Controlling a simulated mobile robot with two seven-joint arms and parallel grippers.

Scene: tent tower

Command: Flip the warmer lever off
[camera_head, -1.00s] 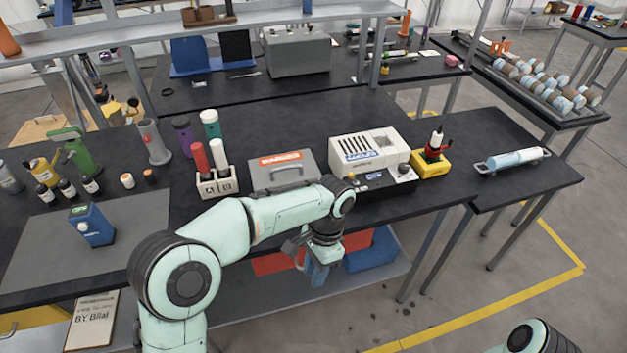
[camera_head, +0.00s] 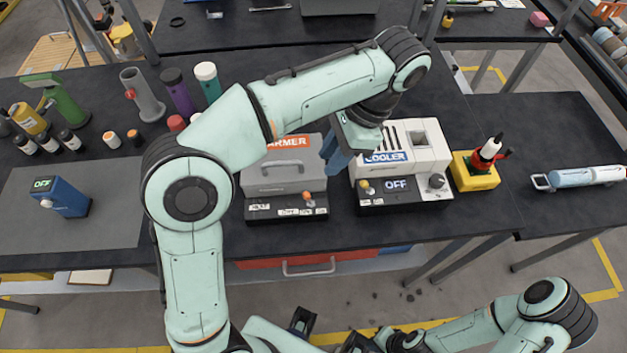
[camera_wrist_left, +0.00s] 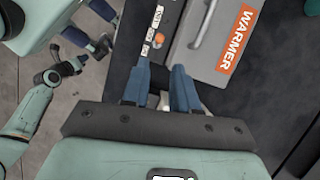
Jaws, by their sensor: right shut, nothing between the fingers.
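The warmer is a grey lidded box (camera_head: 284,176) with an orange WARMER label and a handle. Its black front panel (camera_head: 262,212) carries small white labels and a lever with an orange knob (camera_head: 308,197) toward the right end. The knob (camera_wrist_left: 157,38) also shows in the left wrist view, beyond and between the fingers, apart from them. My left gripper (camera_head: 338,157) is open and empty, above the gap between warmer and cooler. Its blue fingers (camera_wrist_left: 160,88) point toward the panel. My right gripper (camera_head: 358,343) is low at the bottom edge, shut, empty and partly cut off.
The white cooler (camera_head: 428,153) stands close right of the warmer, its panel reading OFF. A yellow-based tool (camera_head: 474,172) stands beyond it. Bottles and tubes stand at left, with a blue device (camera_head: 66,198) on a grey mat. My left arm crosses over the bench.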

